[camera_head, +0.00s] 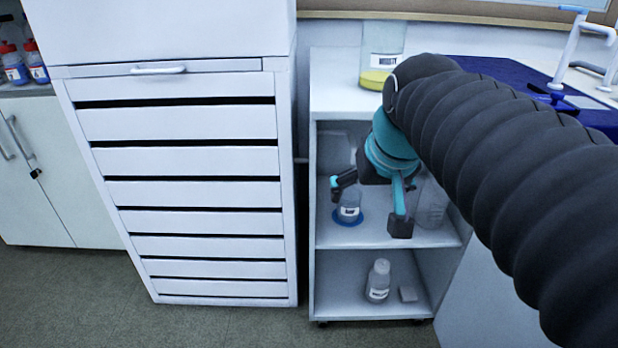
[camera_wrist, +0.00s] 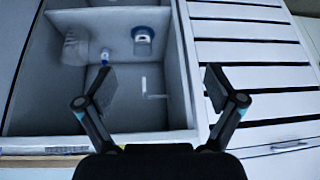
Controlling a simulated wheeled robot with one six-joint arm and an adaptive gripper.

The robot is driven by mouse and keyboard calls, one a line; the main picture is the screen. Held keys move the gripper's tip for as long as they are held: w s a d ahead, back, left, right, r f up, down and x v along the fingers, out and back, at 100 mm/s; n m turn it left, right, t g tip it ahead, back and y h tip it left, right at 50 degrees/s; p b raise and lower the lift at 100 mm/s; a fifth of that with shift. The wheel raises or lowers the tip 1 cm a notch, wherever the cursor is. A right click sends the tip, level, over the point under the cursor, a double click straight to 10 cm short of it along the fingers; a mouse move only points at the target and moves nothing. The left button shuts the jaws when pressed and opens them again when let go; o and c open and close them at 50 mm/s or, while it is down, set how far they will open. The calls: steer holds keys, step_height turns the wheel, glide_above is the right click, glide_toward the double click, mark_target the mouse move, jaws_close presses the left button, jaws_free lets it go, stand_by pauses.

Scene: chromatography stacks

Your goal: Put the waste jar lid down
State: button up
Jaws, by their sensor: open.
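My gripper (camera_head: 369,208) is open in front of the cart's middle shelf. The wrist view shows its two fingers (camera_wrist: 157,82) spread, with nothing held between them. I cannot tell whether this disc is the waste jar lid; no other lid is clearly visible.
A clear container (camera_head: 431,205) stands right of my gripper, partly hidden. A white drawer cabinet (camera_head: 190,160) stands close to the cart's left.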

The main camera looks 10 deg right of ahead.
steer(key=s+a+f+n, duration=0.1)
steer(key=s+a+f, duration=0.3)
steer(key=s+f, duration=0.4)
step_height(320, 180, down, 3)
steer(key=shift+r+n, duration=0.1)
steer(key=shift+n, duration=0.3)
